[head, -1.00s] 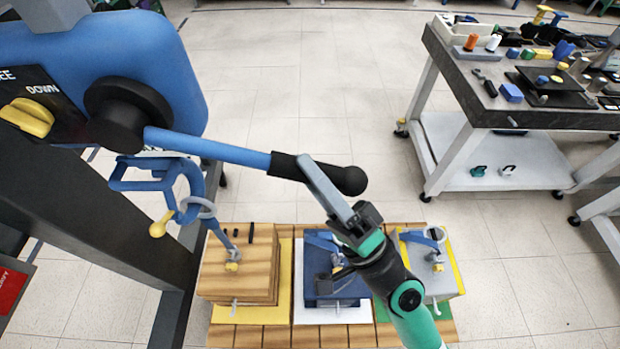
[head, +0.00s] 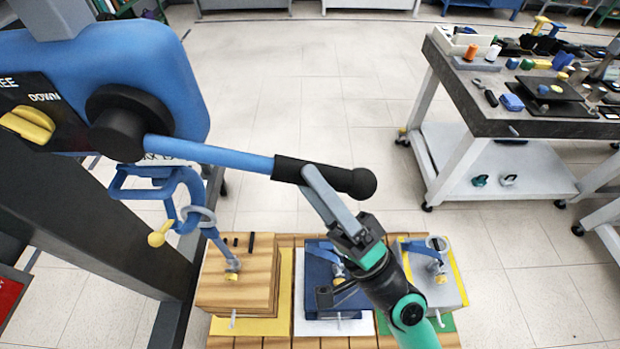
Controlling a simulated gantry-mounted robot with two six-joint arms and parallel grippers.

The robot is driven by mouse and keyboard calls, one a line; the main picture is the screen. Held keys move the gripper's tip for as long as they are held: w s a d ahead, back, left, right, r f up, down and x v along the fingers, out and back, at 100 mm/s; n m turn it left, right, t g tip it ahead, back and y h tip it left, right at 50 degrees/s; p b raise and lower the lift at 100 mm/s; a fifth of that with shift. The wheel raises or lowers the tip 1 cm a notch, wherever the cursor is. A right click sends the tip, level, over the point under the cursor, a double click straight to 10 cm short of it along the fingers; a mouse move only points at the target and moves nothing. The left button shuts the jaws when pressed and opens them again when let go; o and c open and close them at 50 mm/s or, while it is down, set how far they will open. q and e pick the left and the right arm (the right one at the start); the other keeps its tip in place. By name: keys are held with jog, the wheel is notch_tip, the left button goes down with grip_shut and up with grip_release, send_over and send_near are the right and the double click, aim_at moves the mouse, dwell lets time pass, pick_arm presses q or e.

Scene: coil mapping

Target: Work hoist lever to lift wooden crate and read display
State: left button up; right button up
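The blue hoist (head: 165,70) hangs at the left, with its lever (head: 225,158) pointing right and ending in a black grip (head: 300,172). My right gripper (head: 318,185) is at the black grip, with a grey finger against it; the far finger is hidden, so its closure is unclear. The wooden crate (head: 240,285) stands on the yellow patch of a slatted pallet (head: 275,341). The hoist's blue hook (head: 185,195) joins a ring and strap on the crate's top. A yellow selector knob (head: 30,124) sits beside the word DOWN. My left gripper and the display are not seen.
A blue crate (head: 320,272) and a grey crate (head: 425,278) stand to the right of the wooden one, the blue one partly behind my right arm. A cluttered workbench (head: 480,125) is at the upper right. The floor between is clear.

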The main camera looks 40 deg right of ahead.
jog(key=b+v, duration=0.7)
jog(key=v, duration=0.4)
jog(key=shift+s+f, duration=0.15)
jog(key=shift+s, duration=0.05)
jog(key=shift+d, duration=0.1)
